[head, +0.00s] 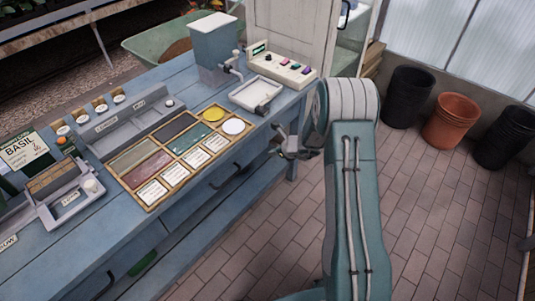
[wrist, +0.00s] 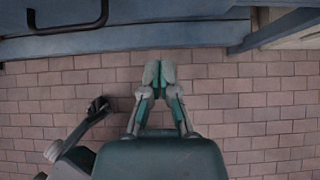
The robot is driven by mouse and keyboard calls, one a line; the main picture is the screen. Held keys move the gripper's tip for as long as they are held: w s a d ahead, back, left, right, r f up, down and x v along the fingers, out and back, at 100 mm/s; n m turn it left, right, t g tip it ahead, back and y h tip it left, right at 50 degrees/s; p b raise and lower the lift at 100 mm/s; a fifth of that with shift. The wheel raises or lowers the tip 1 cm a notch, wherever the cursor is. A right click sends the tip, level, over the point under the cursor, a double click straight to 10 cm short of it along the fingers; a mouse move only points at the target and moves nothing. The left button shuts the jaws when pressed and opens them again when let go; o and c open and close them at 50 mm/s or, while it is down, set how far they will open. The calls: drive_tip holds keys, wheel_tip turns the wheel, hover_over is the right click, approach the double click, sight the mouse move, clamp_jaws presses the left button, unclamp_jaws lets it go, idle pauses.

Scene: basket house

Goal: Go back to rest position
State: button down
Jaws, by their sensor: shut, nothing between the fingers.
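My gripper (wrist: 159,75) is shut and empty in the wrist view, with its fingertips together over the brick floor (wrist: 235,110). In the head view my gripper (head: 283,147) is beside the front edge of the blue workbench (head: 262,165), partly hidden by my teal arm. The bench front also shows along the top of the wrist view (wrist: 180,35), beyond the fingertips.
A wooden tray (head: 160,143) with coloured tiles and labelled cards lies on the bench. Also there are a blue-grey bin (head: 214,45), a control box (head: 283,68) and a white tray (head: 257,94). Black and orange pots (head: 452,122) stand by the right wall. The brick floor is open.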

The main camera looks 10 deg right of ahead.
drive_tip(key=shift+s+a+r, duration=0.1)
drive_tip(key=shift+a+r, duration=0.05)
drive_tip(key=s+a+r+n+g, duration=0.1)
drive_tip(key=s+a+r+n, duration=0.2)
drive_tip(key=s+r+n, duration=0.35)
drive_tip(key=s+a+r+n, duration=0.2)
drive_tip(key=s+r+n, duration=0.15)
drive_tip(key=r, duration=0.65)
drive_tip(key=s+a+r+n+g, duration=0.1)
drive_tip(key=s+a+r+n, duration=0.3)
drive_tip(key=r, duration=0.5)
drive_tip(key=s+d+r+n+h, duration=0.2)
drive_tip(key=s+n, duration=0.5)
drive_tip(key=s, duration=0.4)
drive_tip(key=s+d+r+n+h, duration=0.3)
drive_tip(key=s+r+n, duration=0.2)
drive_tip(key=s, duration=0.7)
drive_tip(key=n, duration=0.2)
drive_tip(key=shift+r+n, duration=0.25)
drive_tip(key=shift+n, duration=0.15)
drive_tip(key=shift+s, duration=0.1)
